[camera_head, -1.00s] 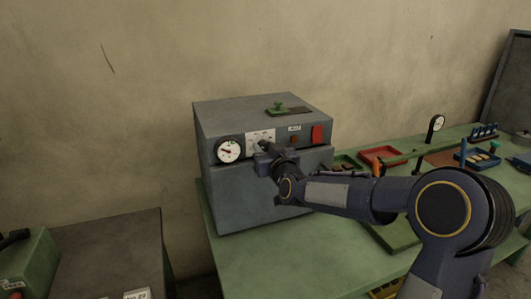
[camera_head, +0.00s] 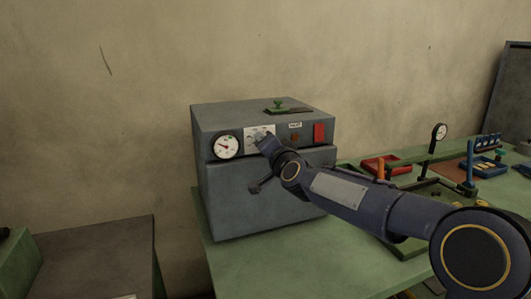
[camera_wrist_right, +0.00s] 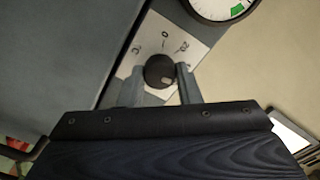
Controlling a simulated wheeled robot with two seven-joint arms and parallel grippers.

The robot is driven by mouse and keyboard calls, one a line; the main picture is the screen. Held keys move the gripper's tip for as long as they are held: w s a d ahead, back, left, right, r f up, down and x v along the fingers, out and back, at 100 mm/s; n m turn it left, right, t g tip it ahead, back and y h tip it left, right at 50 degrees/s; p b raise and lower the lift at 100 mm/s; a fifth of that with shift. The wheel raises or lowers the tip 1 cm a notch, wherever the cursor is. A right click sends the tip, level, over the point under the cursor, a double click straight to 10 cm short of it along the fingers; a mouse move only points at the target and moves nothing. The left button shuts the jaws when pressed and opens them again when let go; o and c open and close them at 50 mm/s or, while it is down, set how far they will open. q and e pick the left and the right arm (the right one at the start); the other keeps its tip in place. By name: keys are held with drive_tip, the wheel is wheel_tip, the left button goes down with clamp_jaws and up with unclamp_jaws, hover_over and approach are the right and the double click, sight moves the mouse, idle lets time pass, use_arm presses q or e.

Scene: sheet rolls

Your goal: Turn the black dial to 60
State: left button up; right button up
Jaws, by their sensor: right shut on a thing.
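The black dial (camera_wrist_right: 159,69) sits on a white scale plate (camera_wrist_right: 165,38) on the front of a grey box-shaped machine (camera_head: 265,195). The dial has a pale mark near its lower right edge in the wrist view. My right gripper (camera_wrist_right: 159,75) is shut on the dial, one finger on each side. In the head view my right gripper (camera_head: 264,143) covers most of the dial, and part of the scale plate (camera_head: 252,137) shows beside it. The scale figures are rotated and only partly legible. My left gripper is not in view.
A round gauge (camera_head: 227,147) is left of the plate, and a red switch (camera_head: 319,133) is at the right. A black handle (camera_head: 261,185) sticks out below my gripper. A green item (camera_head: 279,103) lies on top. Trays and tools stand on the green table (camera_head: 285,262) at right.

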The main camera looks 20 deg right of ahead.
drive_tip(key=shift+f+m+b, duration=0.15)
drive_tip(key=shift+m+b, duration=1)
drive_tip(key=shift+m, duration=1.85)
drive_tip(key=o, duration=1)
drive_tip(key=shift+c, duration=0.2)
drive_tip(key=s, duration=0.7)
drive_tip(key=shift+s+a+b, duration=0.2)
drive_tip(key=shift+s+b, duration=0.1)
drive_tip(key=shift+s, duration=0.1)
